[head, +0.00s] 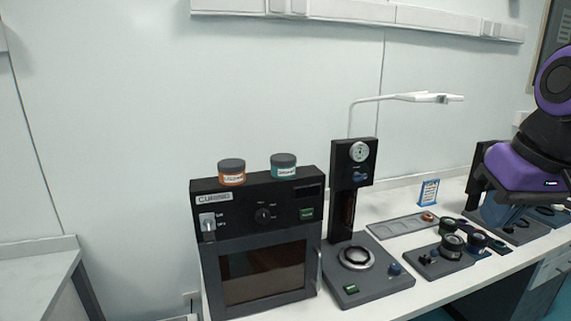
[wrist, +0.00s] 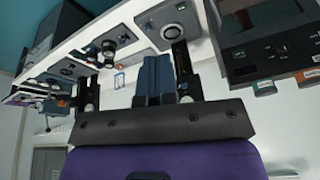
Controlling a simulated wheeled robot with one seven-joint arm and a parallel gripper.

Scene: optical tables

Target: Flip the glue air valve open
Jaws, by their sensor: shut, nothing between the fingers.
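In the head view a black column (head: 352,205) stands at the back of a grey dispensing station. It carries a round white gauge (head: 358,152) with a small blue handle (head: 361,176) below it, which looks like the air valve. Its exact lever position is too small to tell. My gripper (head: 500,215) is at the far right, well apart from this column and over the right part of the bench. In the wrist view my gripper (wrist: 155,72) has its blue-grey fingers together and empty. The column (wrist: 181,62) shows just right of them, its far end partly hidden by the gripper body.
A black curing oven (head: 262,240) with two jars on top stands left of the column. A white lamp arm (head: 420,97) reaches over the bench. Another black column (head: 480,170) is partly behind my arm.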

